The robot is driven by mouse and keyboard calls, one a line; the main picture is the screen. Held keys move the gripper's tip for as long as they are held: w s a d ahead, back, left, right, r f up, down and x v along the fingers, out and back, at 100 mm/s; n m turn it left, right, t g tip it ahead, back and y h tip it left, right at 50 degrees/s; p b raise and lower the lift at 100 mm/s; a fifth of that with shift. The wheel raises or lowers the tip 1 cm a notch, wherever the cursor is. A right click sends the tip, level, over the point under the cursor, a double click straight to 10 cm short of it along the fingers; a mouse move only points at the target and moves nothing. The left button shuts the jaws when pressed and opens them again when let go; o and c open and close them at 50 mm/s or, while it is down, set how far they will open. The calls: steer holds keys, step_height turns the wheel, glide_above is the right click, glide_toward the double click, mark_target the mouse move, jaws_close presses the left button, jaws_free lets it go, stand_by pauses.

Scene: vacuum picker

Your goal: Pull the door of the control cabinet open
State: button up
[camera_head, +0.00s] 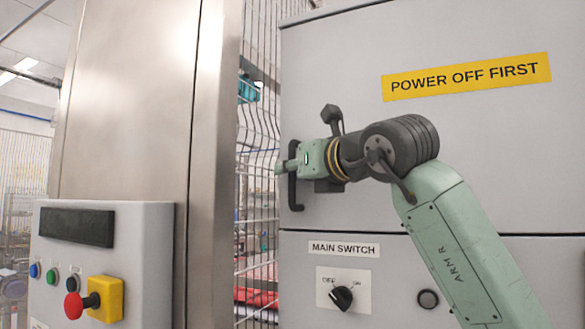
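The control cabinet's grey door (480,150) fills the upper right, with a yellow "POWER OFF FIRST" label (466,77). I see no clear gap along its lower seam. A dark vertical handle (294,193) sits near the door's left edge. My gripper (283,168) is at the upper part of this handle, overlapping it in the picture. Its fingertips are small and partly hidden, so I cannot tell whether they close around the handle. My green arm comes in from the lower right and covers part of the door.
Below the door is a panel with a "MAIN SWITCH" label (343,249), a black rotary knob (341,298) and a round dark lock (428,299). At left stand a steel column (130,110) and a button box (140,245) with a red knob. Wire fencing (258,200) lies between.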

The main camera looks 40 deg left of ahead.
jaws_close()
stand_by(0.6)
